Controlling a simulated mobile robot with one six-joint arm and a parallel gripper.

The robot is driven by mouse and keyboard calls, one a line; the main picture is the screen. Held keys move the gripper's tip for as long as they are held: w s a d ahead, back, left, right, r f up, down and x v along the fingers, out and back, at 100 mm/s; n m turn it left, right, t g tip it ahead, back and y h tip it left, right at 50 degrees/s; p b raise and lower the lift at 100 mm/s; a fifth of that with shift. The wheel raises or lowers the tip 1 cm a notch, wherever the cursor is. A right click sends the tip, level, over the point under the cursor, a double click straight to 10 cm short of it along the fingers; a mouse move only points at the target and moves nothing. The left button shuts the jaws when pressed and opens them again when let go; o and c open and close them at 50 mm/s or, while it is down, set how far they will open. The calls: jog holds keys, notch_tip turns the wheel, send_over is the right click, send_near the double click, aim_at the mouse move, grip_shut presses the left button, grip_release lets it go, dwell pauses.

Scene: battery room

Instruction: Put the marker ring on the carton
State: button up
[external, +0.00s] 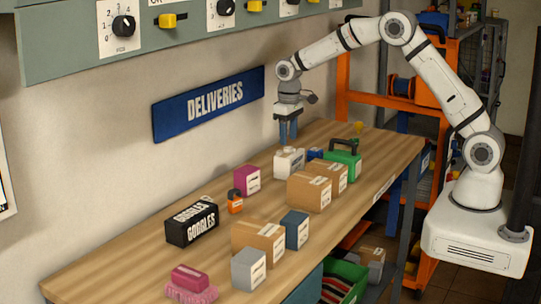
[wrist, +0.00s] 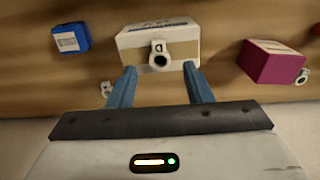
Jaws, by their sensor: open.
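The white carton (external: 288,161) stands on the bench below my gripper (external: 286,138). In the wrist view, the carton (wrist: 184,48) has a tan band and a printed label. A small pale ring with a dark hole, seemingly the marker ring (wrist: 158,48), appears on the carton's top. It lies just ahead of and between the tips of my gripper (wrist: 160,69). The blue fingers are apart, one on each side, with nothing clamped between them. I cannot tell whether a fingertip touches the ring or carton.
A magenta box (external: 247,180), brown boxes (external: 309,193) and a green case (external: 345,164) stand nearby. A blue box (wrist: 70,38) is left in the wrist view. Similar small rings (wrist: 107,89) (wrist: 302,77) lie on the bench. The wall is close behind.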

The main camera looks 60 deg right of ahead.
aim_at(289, 152)
notch_tip(289, 152, up, 9)
jog(key=b, duration=0.1)
jog(key=shift+r, duration=0.15)
jog(key=shift+s, duration=0.1)
jog(key=s+r+t+p, duration=0.1)
jog(key=s+r+p, duration=0.2)
jog(key=s, duration=0.9)
jog(key=s+d+r+t+p, duration=0.1)
jog(key=s+r+p, duration=0.2)
jog(key=s, duration=1)
jog(key=s+d+r+t+p, duration=0.1)
jog(key=s+r+t+p, duration=0.1)
jog(key=s+r, duration=0.5)
jog(key=s+p, duration=0.1)
jog(key=s, duration=0.4)
jog(key=shift+s+r, duration=0.15)
jog(key=shift+r, duration=0.1)
